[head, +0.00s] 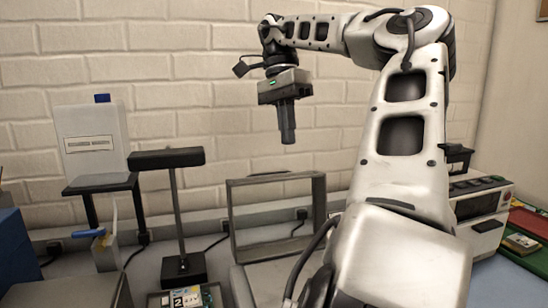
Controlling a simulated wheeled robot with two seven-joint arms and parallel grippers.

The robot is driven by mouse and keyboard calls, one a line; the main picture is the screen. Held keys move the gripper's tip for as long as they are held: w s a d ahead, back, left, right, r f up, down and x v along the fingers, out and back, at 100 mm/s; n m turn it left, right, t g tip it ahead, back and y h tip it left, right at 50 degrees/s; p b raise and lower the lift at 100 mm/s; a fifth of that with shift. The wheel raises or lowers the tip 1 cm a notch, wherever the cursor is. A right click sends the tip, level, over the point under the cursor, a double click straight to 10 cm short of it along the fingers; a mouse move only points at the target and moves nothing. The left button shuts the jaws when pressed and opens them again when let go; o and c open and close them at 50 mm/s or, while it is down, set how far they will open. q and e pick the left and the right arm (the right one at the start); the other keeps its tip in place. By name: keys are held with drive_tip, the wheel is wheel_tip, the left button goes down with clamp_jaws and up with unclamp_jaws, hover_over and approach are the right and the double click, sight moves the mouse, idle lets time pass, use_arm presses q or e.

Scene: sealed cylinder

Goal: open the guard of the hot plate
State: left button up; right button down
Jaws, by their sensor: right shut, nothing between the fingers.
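A grey rectangular frame (233,215) stands upright behind a grey flat-topped unit (262,277) at the middle of the bench. It looks like the guard of the hot plate, standing raised, but I cannot tell for sure. My arm hides the right part of the grey unit. My right gripper (287,139) points down in front of the brick wall, above the frame and apart from it. Its fingers are together and hold nothing. My left gripper is not in view.
A white container with a blue cap (92,138) sits on a dark stand at the left. A black lamp-like post (180,215) stands beside it. A blue-handled tap (95,233) is in front. A knobbed appliance (485,200) and red and green trays (528,226) are at the right.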

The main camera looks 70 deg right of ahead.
drive_tip(key=w+d+f+n+t+h, duration=0.1)
drive_tip(key=d+n, duration=0.1)
drive_tip(key=n, duration=0.2)
drive_tip(key=w+d+f+n+t+h+p, duration=0.1)
drive_tip(key=w+d+n, duration=0.1)
drive_tip(key=d+n, duration=0.1)
drive_tip(key=w+d+f+n+t+h, duration=0.1)
drive_tip(key=w+d+f+n, duration=0.1)
drive_tip(key=n, duration=0.4)
drive_tip(key=shift+w+d+p, duration=0.25)
drive_tip(key=shift+d+p, duration=0.05)
drive_tip(key=shift+d, duration=0.45)
use_arm(q)
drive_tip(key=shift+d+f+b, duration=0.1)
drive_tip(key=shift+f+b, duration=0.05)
drive_tip(key=shift+b, duration=1.1)
use_arm(e)
wheel_tip(320, 180, down, 10)
drive_tip(key=w+d, duration=0.1)
drive_tip(key=shift+d+h, duration=0.3)
